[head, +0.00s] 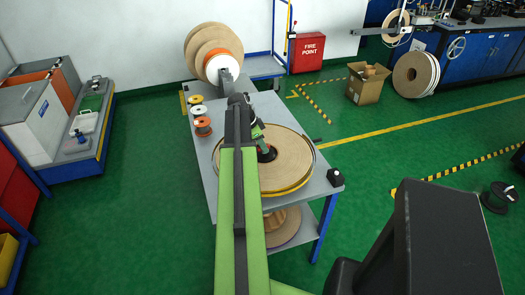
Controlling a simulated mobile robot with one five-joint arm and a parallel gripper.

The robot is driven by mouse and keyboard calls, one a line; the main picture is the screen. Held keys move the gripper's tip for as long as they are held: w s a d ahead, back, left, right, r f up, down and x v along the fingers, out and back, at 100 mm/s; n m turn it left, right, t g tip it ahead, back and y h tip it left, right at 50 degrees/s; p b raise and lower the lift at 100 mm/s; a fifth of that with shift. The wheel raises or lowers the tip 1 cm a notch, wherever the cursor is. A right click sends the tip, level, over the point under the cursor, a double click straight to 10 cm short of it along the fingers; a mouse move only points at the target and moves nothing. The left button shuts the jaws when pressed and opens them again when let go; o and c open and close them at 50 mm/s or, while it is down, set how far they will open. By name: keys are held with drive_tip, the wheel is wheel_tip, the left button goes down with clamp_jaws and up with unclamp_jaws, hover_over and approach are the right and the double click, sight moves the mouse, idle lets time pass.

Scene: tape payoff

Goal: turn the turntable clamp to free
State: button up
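The turntable carries a wide brown reel (285,165) with a yellow and dark rim, lying flat on a grey table (206,160). A dark hub (267,154) shows at the reel's middle, with a small red part (264,146) just above it. The red part may belong to the clamp; its setting cannot be read. My green and black arm reaches over the table and covers the reel's left part. My gripper (261,141) appears to be at the arm's far end, angled down close to the hub. Its fingers are too small to tell whether they are open or touching the clamp.
Small spools (203,126) stand along the table's left edge. A black knob box (335,177) sits at its right corner. Large brown discs (214,50) stand behind. A cardboard box (367,83) is on the floor.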

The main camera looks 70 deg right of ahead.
drive_tip(key=shift+r, duration=0.1)
clamp_jaws()
idle(0.4)
drive_tip(key=n+t+h, duration=0.1)
drive_tip(key=n, duration=0.2)
drive_tip(key=shift+a+n, duration=0.15)
drive_tip(key=shift+n, duration=0.15)
drive_tip(key=n+t, duration=0.1)
drive_tip(key=n, duration=0.1)
drive_tip(key=n+t, duration=0.1)
drive_tip(key=n, duration=0.2)
drive_tip(key=shift+s+n+h, duration=0.2)
drive_tip(key=shift+n+h, duration=0.1)
drive_tip(key=shift+h, duration=0.1)
drive_tip(key=n+t, duration=0.1)
drive_tip(key=n, duration=0.3)
drive_tip(key=shift+s+t, duration=0.1)
drive_tip(key=shift+t, duration=0.3)
drive_tip(key=shift+n+t+y, duration=0.5)
drive_tip(key=shift+n+t, duration=0.2)
drive_tip(key=shift+n, duration=1.7)
